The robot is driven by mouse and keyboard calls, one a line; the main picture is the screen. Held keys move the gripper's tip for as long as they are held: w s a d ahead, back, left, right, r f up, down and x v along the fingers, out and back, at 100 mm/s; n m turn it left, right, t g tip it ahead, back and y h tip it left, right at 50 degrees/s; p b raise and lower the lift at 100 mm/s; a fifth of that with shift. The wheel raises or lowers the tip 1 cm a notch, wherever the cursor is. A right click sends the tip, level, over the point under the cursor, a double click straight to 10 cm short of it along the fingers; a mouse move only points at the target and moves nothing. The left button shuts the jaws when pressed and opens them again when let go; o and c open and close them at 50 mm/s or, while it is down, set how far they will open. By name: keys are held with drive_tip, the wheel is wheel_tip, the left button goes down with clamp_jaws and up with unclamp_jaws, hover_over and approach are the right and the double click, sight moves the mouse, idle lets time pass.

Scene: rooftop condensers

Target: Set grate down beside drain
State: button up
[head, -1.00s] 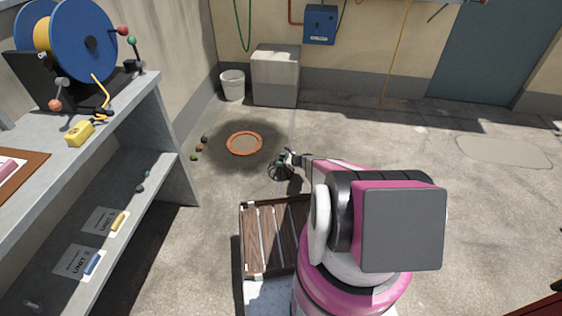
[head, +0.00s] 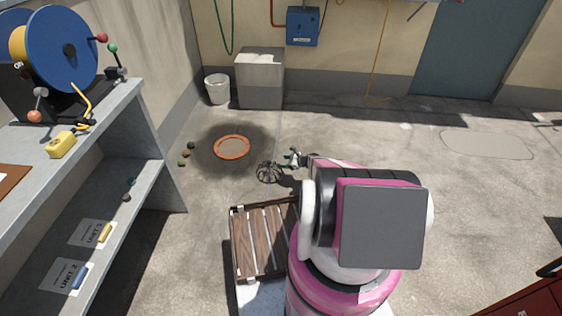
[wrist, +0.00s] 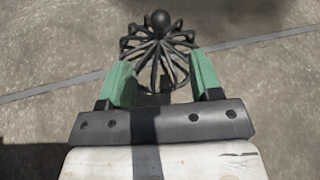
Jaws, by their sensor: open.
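The grate (head: 270,172), a dark domed wire strainer with a round knob, rests on the concrete to the right of the drain (head: 231,147), apart from it. The drain is a round opening with an orange rim in a dark damp patch. My gripper (head: 297,159) is open just right of the grate. In the wrist view the green fingers (wrist: 164,80) are spread, with the grate (wrist: 158,48) between and beyond their tips; whether either finger touches it I cannot tell. The drain is not identifiable in the wrist view.
A wooden slatted pallet (head: 262,240) lies close in front, beside my arm. A grey shelf unit (head: 160,170) with a cable reel (head: 62,60) stands at left. A white bucket (head: 217,88) and concrete block (head: 260,80) stand behind.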

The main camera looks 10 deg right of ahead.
drive_tip(key=s+a+r+n+g+h, duration=0.25)
drive_tip(key=s+a+r+n, duration=0.35)
drive_tip(key=r, duration=0.5)
drive_tip(key=s+a+r+n+g+h, duration=0.1)
drive_tip(key=s+a+r+n+g, duration=0.25)
drive_tip(key=s+r+n, duration=0.55)
drive_tip(key=s+r+n+h, duration=0.3)
drive_tip(key=s+r, duration=0.5)
drive_tip(key=r, duration=0.3)
drive_tip(key=s+r+n+g+h, duration=0.1)
drive_tip(key=s+r+n+h, duration=0.3)
drive_tip(key=s+r, duration=0.4)
wheel_tip(320, 180, up, 3)
drive_tip(key=shift+d+r+g+h, duration=0.1)
drive_tip(key=shift+d+g+h, duration=0.15)
drive_tip(key=shift+g+h, duration=0.1)
